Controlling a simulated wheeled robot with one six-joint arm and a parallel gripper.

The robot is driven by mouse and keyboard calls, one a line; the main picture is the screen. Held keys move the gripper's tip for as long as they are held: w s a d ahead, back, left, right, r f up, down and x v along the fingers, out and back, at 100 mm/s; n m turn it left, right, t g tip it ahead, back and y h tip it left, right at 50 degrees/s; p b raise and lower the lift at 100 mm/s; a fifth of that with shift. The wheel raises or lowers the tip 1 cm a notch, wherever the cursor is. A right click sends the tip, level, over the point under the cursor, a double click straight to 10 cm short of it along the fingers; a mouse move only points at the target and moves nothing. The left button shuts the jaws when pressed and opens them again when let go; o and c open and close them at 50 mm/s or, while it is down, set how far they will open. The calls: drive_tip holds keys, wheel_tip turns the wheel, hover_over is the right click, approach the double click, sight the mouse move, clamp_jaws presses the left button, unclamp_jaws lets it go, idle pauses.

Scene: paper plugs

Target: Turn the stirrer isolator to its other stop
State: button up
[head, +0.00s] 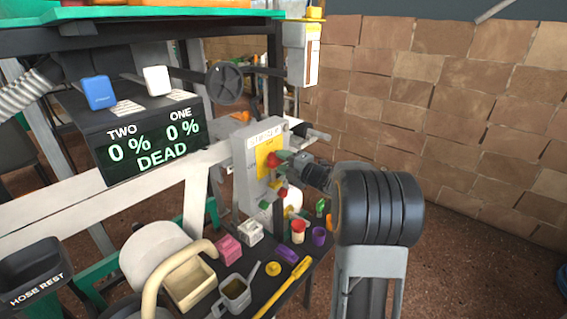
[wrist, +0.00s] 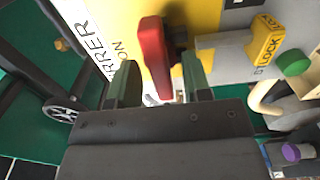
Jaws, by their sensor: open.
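The stirrer isolator is a grey box (head: 245,180) with a yellow plate and a red handle (head: 272,160). In the wrist view the red handle (wrist: 152,62) stands out from the yellow plate (wrist: 120,25), beside part of a label ending in "RRER" and "ON". My gripper (wrist: 160,84) is open, with one green-grey finger on each side of the handle. Gaps show between handle and fingers, so it is not gripped. In the head view my gripper (head: 284,160) is at the box front, and my wrist hides part of it.
A yellow LOCK tab (wrist: 265,42) and a green button (wrist: 293,62) are right of the handle. A display (head: 150,145) reads "DEAD".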

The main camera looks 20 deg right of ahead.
clamp_jaws()
idle(0.3)
drive_tip(key=m+p, duration=0.2)
drive_tip(key=m, duration=0.2)
drive_tip(key=shift+r, duration=0.1)
drive_tip(key=m+p, duration=0.3)
drive_tip(key=m, duration=0.1)
drive_tip(key=shift+m, duration=0.4)
drive_tip(key=shift+m+p, duration=2.75)
drive_tip(key=shift+m, duration=1.65)
